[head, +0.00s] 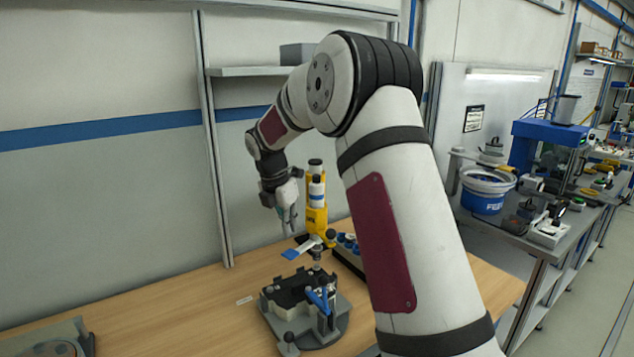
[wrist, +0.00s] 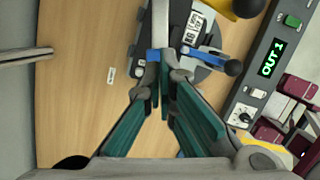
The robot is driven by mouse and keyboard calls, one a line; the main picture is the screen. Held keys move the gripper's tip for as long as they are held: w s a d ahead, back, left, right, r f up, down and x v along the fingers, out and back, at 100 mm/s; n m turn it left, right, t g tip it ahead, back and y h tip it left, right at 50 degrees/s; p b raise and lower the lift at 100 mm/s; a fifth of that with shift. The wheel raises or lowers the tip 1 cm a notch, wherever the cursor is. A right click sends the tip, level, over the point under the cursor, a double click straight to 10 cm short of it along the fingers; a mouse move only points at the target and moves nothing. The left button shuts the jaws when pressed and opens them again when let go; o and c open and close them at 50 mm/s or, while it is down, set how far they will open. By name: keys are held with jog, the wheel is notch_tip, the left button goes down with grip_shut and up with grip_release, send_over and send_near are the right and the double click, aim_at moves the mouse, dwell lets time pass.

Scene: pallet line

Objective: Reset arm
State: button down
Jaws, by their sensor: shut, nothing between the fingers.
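My arm reaches up and over to the left in the head view, with my gripper (head: 287,222) pointing down above the wooden table. My gripper also shows in the wrist view (wrist: 165,78), with its teal fingers closed together and nothing held between them. Below it in the wrist view is a dark fixture (wrist: 198,72) with a blue-handled lever. In the head view this grey and black fixture (head: 290,292) sits on the table, lower than my gripper and apart from it.
A yellow stand (head: 317,222) rises close behind my gripper. The wooden table (head: 190,310) is largely clear on the left. A blue-and-white bucket (head: 486,192) stands on the right bench.

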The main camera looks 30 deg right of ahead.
dwell(0.5)
jog(key=s+a+r+m+t, duration=0.1)
jog(key=s+a+r+m, duration=0.4)
jog(key=s+r, duration=0.3)
jog(key=s+a+r+m+t, duration=0.2)
jog(key=s+a+r+m, duration=0.4)
jog(key=s, duration=0.4)
jog(key=s+a+m+t+y, duration=0.1)
jog(key=s+a+m, duration=0.1)
jog(key=s+m, duration=0.3)
jog(key=s+a+f+m+y, duration=0.1)
jog(key=s+m, duration=0.4)
jog(key=s, duration=0.7)
jog(key=shift+s+a+t+y, duration=0.3)
jog(key=shift+s+a+t, duration=0.1)
jog(key=shift+a, duration=0.45)
jog(key=c, duration=2.4)
grip_release()
